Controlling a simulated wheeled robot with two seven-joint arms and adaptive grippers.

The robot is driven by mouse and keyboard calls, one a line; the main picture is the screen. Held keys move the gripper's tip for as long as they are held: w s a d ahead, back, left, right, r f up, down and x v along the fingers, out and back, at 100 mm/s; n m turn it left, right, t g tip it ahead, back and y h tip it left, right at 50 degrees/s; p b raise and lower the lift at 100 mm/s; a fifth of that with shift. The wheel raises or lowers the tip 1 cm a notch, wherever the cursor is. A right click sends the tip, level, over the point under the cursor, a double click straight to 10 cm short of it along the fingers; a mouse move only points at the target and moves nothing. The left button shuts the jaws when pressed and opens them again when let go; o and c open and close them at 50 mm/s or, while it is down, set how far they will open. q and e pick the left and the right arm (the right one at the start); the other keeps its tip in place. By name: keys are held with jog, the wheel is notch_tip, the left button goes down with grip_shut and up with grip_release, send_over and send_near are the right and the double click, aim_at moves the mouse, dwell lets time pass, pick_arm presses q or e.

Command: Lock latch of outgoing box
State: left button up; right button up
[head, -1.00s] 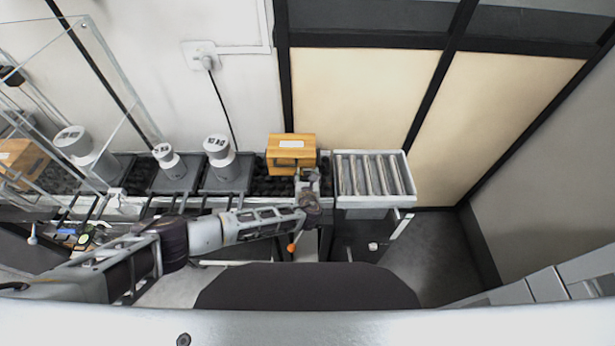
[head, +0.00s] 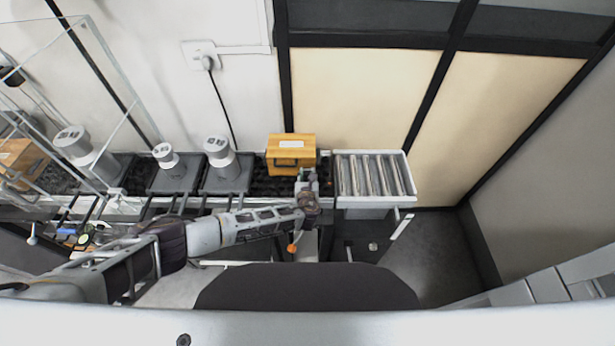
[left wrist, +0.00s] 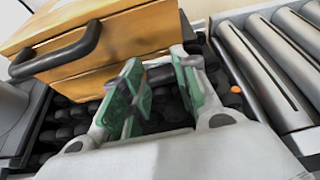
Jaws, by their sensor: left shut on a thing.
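The outgoing box (head: 291,146) is a wooden box with a white label and a dark handle, standing on the black roller strip at the left end of the metal rollers. It also shows in the left wrist view (left wrist: 140,38), with its black handle at the left. My left gripper (head: 307,174) is at the box's lower front right. In the left wrist view its green-padded fingers (left wrist: 158,72) are a little apart, their tips at the box's lower edge. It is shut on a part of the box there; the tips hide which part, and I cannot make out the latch. My right gripper is not in view.
The metal roller section (head: 375,175) to the right is empty. Two grey scale-like devices (head: 219,150) (head: 166,155) stand left of the box. Another wooden box (head: 22,160) sits at the far left by the clear panels. A wall socket (head: 203,55) is behind.

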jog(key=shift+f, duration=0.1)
pick_arm(q)
jog(key=shift+a+f+n+h+b, duration=0.2)
jog(key=shift+n+h+b, duration=0.45)
jog(key=shift+n, duration=0.25)
jog(key=n+h+b, duration=0.1)
jog(key=n+b, duration=0.1)
jog(key=b, duration=0.1)
jog(key=shift+a+h, duration=0.15)
jog(key=shift+h, duration=0.1)
jog(key=shift+b, duration=0.3)
jog(key=shift+r+n, duration=0.1)
jog(key=shift+n, duration=0.3)
jog(key=o, duration=1)
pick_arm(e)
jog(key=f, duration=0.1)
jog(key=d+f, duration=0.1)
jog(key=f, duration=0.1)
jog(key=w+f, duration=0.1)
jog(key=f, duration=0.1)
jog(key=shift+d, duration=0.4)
